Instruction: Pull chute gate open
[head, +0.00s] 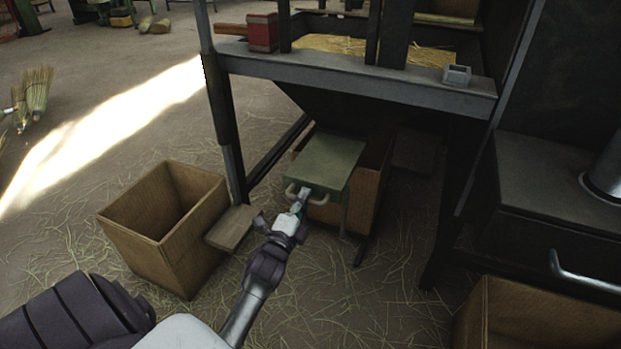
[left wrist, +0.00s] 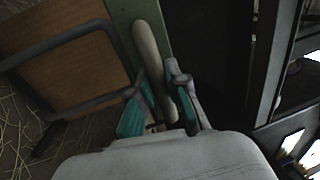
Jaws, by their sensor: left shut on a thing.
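The chute gate (head: 328,162) is a flat green plate under the dark chute of the metal frame, with a pale bar handle (head: 318,199) on its front edge. My left gripper (head: 300,200) is at the handle in the head view. In the left wrist view the handle (left wrist: 150,50) runs between the two teal-padded fingers of my left gripper (left wrist: 160,100), which are shut on it. The green gate edge (left wrist: 122,14) shows behind the handle. The plate stands out over a wooden box (head: 371,187) under the chute. My right gripper is not in view.
An empty wooden box (head: 165,205) stands left of my left gripper, with a small board (head: 232,228) beside it. The metal frame (head: 360,82) rises above the gate. Another wooden box (head: 530,315) is at the lower right. Straw litters the floor.

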